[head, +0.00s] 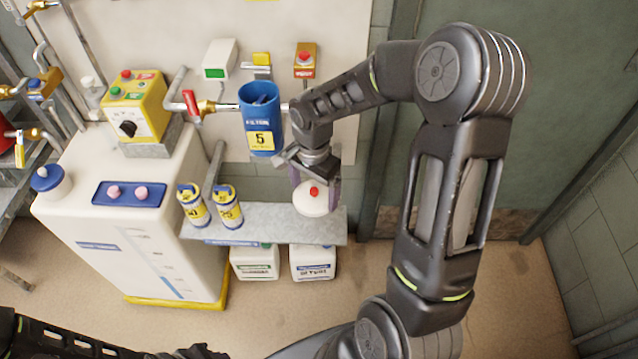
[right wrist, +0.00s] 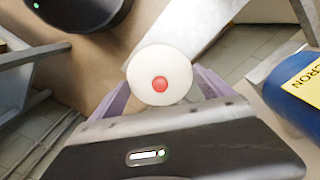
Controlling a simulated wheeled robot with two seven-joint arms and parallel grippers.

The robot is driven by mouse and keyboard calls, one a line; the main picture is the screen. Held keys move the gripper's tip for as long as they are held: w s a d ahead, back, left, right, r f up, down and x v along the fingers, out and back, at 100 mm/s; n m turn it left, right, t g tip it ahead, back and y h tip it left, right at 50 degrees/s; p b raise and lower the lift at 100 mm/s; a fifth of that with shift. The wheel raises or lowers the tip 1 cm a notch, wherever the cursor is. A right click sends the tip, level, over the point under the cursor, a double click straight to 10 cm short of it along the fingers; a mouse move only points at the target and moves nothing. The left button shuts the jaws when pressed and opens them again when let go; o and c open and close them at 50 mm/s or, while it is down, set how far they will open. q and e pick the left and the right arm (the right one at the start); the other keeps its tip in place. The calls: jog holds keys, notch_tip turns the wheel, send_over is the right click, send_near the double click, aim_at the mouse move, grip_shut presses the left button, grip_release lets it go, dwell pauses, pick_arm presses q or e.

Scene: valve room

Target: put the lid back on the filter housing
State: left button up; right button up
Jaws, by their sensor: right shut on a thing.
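The blue filter housing (head: 261,122) is fixed on the wall panel, with a yellow label reading 5. Its top is uncovered and something dark blue shows inside. The white round lid with a red knob (head: 312,203) is held in my right gripper (head: 316,186), which is shut on it, to the right of and below the housing. In the right wrist view the lid (right wrist: 160,76) sits between the purple fingers, red knob facing the camera. The housing's side (right wrist: 295,90) shows at the right edge there. Of my left arm, only dark parts show at the bottom left of the head view; its fingers are unclear.
A grey shelf (head: 283,229) below the housing carries two yellow-and-blue cartridges (head: 210,205). White jugs (head: 312,263) stand under it. A white tank (head: 130,222) with a yellow control box (head: 138,108) is at left. A red-handled valve (head: 191,103) adjoins the housing.

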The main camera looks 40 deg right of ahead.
jog(key=w+a+r+n, duration=0.8)
jog(key=a+n, duration=0.3)
jog(key=n, duration=0.3)
jog(key=shift+w+a+n, duration=0.25)
jog(key=shift+w+n, duration=0.15)
jog(key=shift+w, duration=0.1)
jog(key=shift+a, duration=0.1)
